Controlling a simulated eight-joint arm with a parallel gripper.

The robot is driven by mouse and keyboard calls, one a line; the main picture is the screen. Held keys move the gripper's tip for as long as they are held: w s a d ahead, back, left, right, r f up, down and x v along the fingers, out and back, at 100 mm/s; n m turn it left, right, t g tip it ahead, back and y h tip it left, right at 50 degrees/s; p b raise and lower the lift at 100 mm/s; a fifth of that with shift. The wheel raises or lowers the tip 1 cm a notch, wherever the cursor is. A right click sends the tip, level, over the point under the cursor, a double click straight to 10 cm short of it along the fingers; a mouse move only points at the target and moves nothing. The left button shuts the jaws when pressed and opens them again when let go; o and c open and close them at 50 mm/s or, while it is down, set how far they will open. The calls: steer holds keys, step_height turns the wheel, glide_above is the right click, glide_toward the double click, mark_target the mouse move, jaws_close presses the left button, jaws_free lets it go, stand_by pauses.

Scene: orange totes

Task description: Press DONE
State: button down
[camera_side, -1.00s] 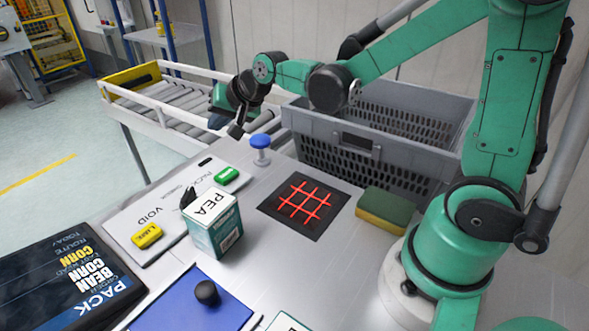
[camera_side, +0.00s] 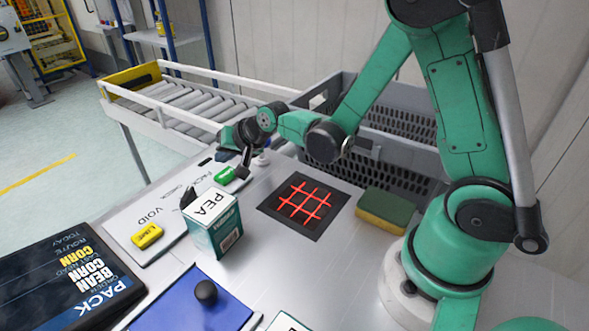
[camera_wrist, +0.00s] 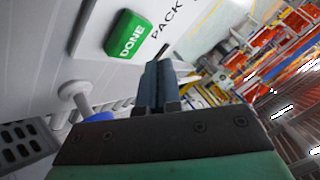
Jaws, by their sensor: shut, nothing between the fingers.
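The green DONE button (camera_side: 224,176) sits on a white panel (camera_side: 165,205) at the far left of the table. In the wrist view the DONE button (camera_wrist: 128,37) shows its white lettering, up and left of my fingertips. My gripper (camera_side: 242,175) points down with its tips just right of the button in the side view. In the wrist view my gripper (camera_wrist: 157,66) has its dark fingers together and holds nothing. I cannot tell whether the tips touch the panel.
A blue-topped post (camera_side: 262,158) stands close behind my gripper, partly hidden. A PEA box (camera_side: 213,226) stands in front of the panel, near a yellow button (camera_side: 147,236). A grey crate (camera_side: 390,168) and a roller conveyor (camera_side: 190,98) are behind. A sponge (camera_side: 385,212) lies right.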

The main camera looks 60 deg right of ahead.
mark_target(221, 172)
steer(key=shift+f, duration=0.7)
steer(key=shift+f, duration=0.15)
stand_by(1.5)
steer(key=shift+f, duration=0.25)
steer(key=shift+f, duration=0.5)
stand_by(0.6)
steer(key=shift+r, duration=0.95)
steer(key=shift+r, duration=2.5)
